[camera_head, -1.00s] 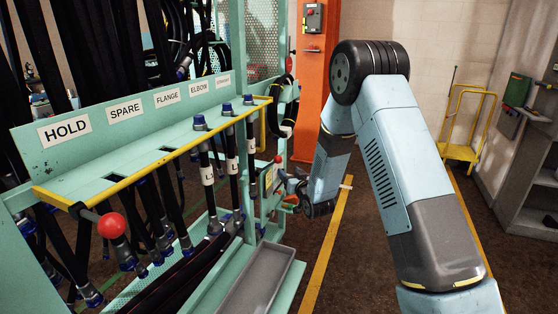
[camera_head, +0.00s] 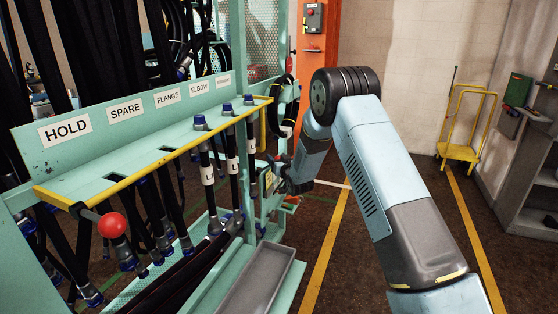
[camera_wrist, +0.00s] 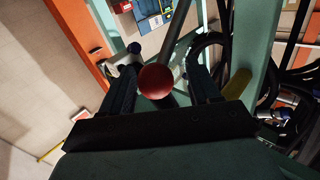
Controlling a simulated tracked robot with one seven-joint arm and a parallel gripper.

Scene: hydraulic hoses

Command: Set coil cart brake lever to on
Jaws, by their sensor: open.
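In the wrist view a lever with a round red knob (camera_wrist: 156,81) and a grey rod (camera_wrist: 181,42) lies between the two dark fingers of my gripper (camera_wrist: 161,72). The fingers are apart, one on each side of the knob, with no clear contact. In the head view my gripper (camera_head: 283,174) is at the far right end of the green hose cart (camera_head: 52,160), mostly hidden by my wrist, and the knob there is not clear. Another red ball knob (camera_head: 112,225) sits on the cart's near end. I cannot read the lever's on or off marking.
Black hoses with blue-capped ends hang in the cart's yellow-edged rack (camera_head: 150,155). An orange post (camera_head: 318,80) stands behind my gripper. A yellow trolley (camera_head: 462,150) and grey shelves (camera_head: 520,170) are at the right. A grey tray (camera_head: 258,280) is low in front.

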